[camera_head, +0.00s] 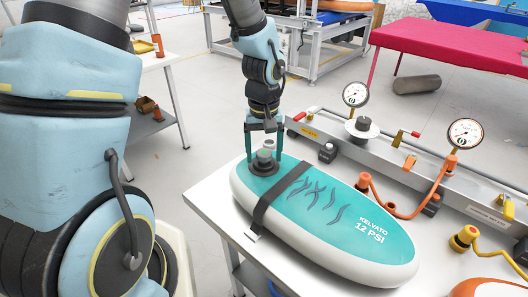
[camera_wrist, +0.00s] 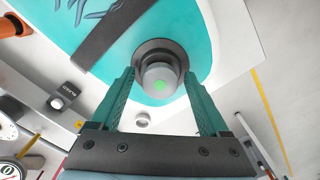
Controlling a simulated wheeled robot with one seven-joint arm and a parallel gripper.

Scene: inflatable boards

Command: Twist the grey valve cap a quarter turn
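My gripper (camera_head: 264,150) is above the cap, pointing down. In the wrist view its two teal fingers (camera_wrist: 158,76) stand apart, one on each side of the cap, with a gap visible at least on the left. The board (camera_head: 345,215) lies on the white table, crossed by a dark strap (camera_head: 278,200).
A metal rail with pressure gauges (camera_head: 465,133) runs along the table behind the board. An orange hose (camera_head: 395,212) and a yellow-fitted hose (camera_head: 465,238) lie to the right. A small black block (camera_head: 327,152) stands near my gripper.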

